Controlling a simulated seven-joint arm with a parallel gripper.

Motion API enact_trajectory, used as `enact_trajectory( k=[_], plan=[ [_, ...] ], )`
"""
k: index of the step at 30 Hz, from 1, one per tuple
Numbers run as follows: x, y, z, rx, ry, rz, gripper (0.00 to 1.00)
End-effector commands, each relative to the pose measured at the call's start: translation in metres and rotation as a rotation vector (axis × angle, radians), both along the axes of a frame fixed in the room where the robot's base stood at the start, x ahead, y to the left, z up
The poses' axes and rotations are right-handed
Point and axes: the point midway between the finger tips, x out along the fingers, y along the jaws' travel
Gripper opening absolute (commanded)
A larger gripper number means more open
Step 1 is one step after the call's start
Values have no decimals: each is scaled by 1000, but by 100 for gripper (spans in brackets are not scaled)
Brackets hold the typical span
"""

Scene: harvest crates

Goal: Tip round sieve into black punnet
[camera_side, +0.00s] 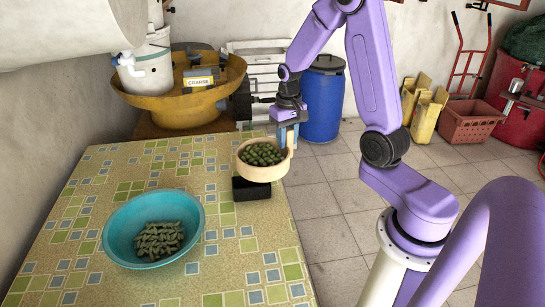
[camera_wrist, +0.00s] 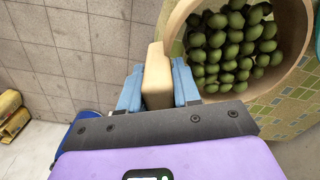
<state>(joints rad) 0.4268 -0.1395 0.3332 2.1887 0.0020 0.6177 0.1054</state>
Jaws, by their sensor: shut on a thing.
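My gripper (camera_side: 290,128) is shut on the handle of the round sieve (camera_side: 262,172). In the wrist view the blue fingers (camera_wrist: 158,88) close on the pale handle (camera_wrist: 157,70). The sieve is a pale, shallow round pan full of green olive-like fruit (camera_side: 262,154). It is roughly level and the fruit lies inside it. The black punnet (camera_side: 251,190) is on the table just below the sieve, which hides part of its top. I cannot see what is in the punnet. In the wrist view the sieve (camera_wrist: 292,84) is at the upper right.
A turquoise bowl (camera_side: 118,214) with greyish-green pods stands at the table's front left. A yellow round machine (camera_side: 185,102) marked "COARSE" is at the back. The patterned table (camera_side: 240,270) is clear at its front right. A blue barrel (camera_side: 322,100) stands on the floor behind.

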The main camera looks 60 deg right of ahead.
Motion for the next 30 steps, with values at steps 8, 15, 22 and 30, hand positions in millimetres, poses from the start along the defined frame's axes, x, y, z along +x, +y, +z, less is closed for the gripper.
enact_trajectory(
  k=[8, 15, 22, 30],
  plan=[
    [-2, -40, 5, -6, 3, -104, 0],
    [1, -35, 12, -94, 45, -101, 0],
    [6, -26, 23, -265, 128, -96, 0],
    [17, -7, 36, -522, 249, -94, 0]
  ],
)
